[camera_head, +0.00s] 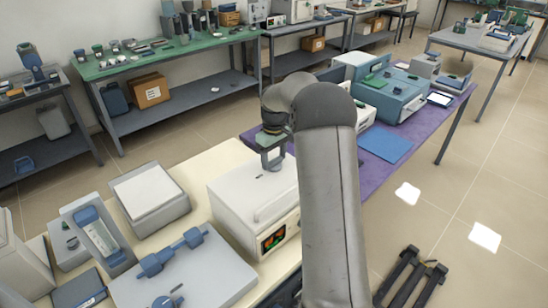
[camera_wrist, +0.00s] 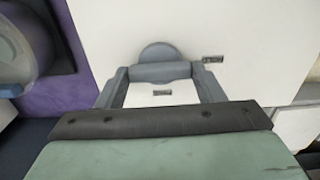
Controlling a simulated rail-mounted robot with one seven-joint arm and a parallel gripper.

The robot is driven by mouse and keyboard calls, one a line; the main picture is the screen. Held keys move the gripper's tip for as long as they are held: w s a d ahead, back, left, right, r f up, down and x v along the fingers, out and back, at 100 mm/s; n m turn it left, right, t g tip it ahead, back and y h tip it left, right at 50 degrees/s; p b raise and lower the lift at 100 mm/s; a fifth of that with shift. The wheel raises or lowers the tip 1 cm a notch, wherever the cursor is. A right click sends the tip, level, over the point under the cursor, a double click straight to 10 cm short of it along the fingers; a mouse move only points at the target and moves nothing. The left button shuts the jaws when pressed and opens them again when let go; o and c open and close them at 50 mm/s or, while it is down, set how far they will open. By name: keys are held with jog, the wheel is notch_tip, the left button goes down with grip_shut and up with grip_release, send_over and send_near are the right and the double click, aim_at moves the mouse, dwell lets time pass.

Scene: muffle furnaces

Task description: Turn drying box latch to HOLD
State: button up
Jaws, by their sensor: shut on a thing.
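The drying box appears to be the white box (camera_head: 250,195) under my gripper, with a small lit display on its front. Its latch (camera_wrist: 160,71) is a grey bar with a round disc behind it, on the white top face in the wrist view. My gripper (camera_head: 272,166) reaches down to the box top. In the wrist view its two fingers (camera_wrist: 161,80) stand at either end of the grey bar and are shut on it. One small dark label (camera_wrist: 212,59) lies right of the disc and another (camera_wrist: 162,93) lies nearer the gripper. Their text is too small to read.
A white-lidded box (camera_head: 150,190) and a grey plate with a blue handled tool (camera_head: 170,253) stand left on the same bench. A purple bench (camera_head: 400,155) with blue-grey equipment stands to the right. My arm hides part of the box's right side.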

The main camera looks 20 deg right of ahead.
aim_at(274, 160)
dwell(0.3)
jog(key=o, duration=1)
jog(key=shift+r, duration=0.15)
notch_tip(274, 160, up, 17)
jog(key=shift+r+b, duration=0.1)
jog(key=shift+b, duration=0.45)
